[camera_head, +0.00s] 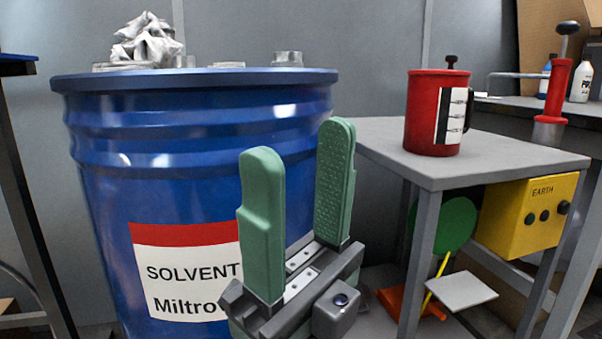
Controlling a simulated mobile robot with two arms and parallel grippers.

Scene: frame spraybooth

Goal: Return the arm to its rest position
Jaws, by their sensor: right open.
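My right gripper (296,172) is in the lower middle of the head view, with its two green padded fingers pointing up and spread apart. Nothing is between the fingers. It stands in front of the right side of a blue solvent drum (200,165) and hides part of the drum's label. The rest of the right arm is out of view below. My left gripper is not in view.
A grey table (385,140) to the right holds a red can (420,110). A yellow EARTH box (530,215) hangs under its top. Crumpled foil (147,42) lies on the drum lid. A bench (508,103) with bottles stands at the far right.

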